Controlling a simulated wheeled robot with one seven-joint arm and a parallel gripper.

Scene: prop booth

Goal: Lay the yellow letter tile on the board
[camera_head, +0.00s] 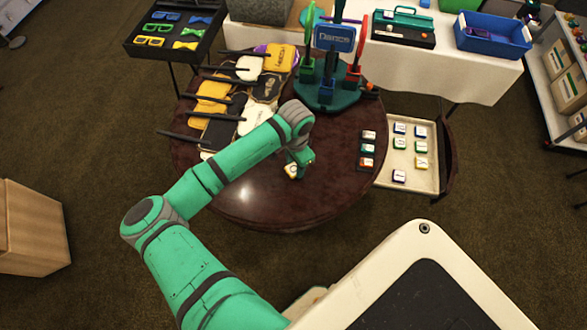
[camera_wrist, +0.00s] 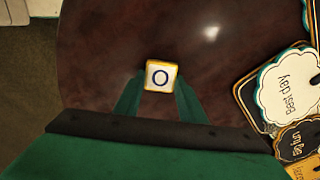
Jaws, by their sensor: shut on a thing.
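The yellow letter tile (camera_wrist: 161,76) has a white face with a dark "O" and yellow edges. In the wrist view it sits between the green fingertips of my gripper (camera_wrist: 160,90), which is shut on it. In the head view the tile (camera_head: 291,171) shows small below my gripper (camera_head: 297,165), over the front middle of the dark round table (camera_head: 290,205). I cannot tell its height above the table. Tiles (camera_head: 367,148) stand in a short column at the table's right side. I cannot clearly make out a board under them.
A cream tray (camera_head: 409,181) at the right of the table holds several tiles, one yellow (camera_head: 421,162). Paddle signs (camera_head: 215,88) cover the table's left side. A teal stand (camera_head: 330,95) with upright props is at the back. The table front is clear.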

